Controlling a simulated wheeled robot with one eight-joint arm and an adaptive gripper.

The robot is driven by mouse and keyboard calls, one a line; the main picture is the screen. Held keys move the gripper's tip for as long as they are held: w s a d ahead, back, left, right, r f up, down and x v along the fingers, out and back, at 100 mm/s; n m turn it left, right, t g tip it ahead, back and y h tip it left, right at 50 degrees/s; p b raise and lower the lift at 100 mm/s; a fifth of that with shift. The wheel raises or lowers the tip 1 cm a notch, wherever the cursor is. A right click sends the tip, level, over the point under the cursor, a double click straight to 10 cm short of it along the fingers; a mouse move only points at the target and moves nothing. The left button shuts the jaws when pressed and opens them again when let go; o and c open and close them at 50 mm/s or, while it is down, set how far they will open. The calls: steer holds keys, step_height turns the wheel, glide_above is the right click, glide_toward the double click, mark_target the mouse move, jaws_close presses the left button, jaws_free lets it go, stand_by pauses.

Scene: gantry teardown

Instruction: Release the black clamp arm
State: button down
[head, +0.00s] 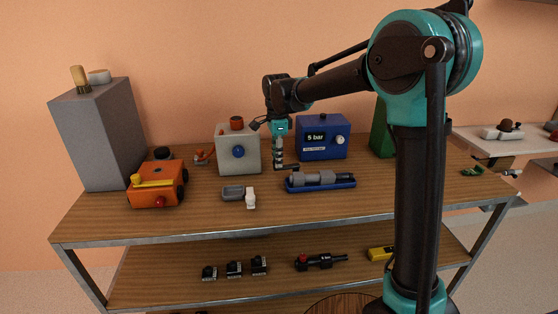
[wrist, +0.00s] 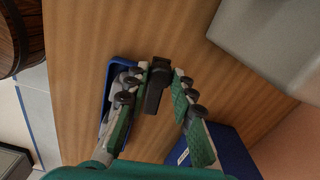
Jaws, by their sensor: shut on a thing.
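The blue fixture (head: 320,186) with a grey cylindrical body on top stands on the upper wooden shelf, right of centre in the head view. Its blue base (wrist: 108,82) shows at the left of the wrist view. The black clamp arm (wrist: 155,92) lies between my gripper's fingers in the wrist view; in the head view a small dark bar (head: 289,167) shows at the fingertips, by the fixture's left end. My gripper (wrist: 160,78) points down and is shut on the black clamp arm. Its fingers hide part of the fixture in the wrist view.
A grey box with a blue knob (head: 239,154) stands left of my gripper, and a blue "5 bar" unit (head: 322,137) behind. Bare wood lies in front.

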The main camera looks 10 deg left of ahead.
steer(key=shift+w+a+m, duration=0.15)
steer(key=shift+w+m, duration=0.25)
steer(key=shift+m, duration=0.3)
steer(key=c, duration=1.3)
jaws_free()
steer(key=shift+r, duration=0.1)
step_height(320, 180, up, 12)
steer(key=shift+f, duration=0.1)
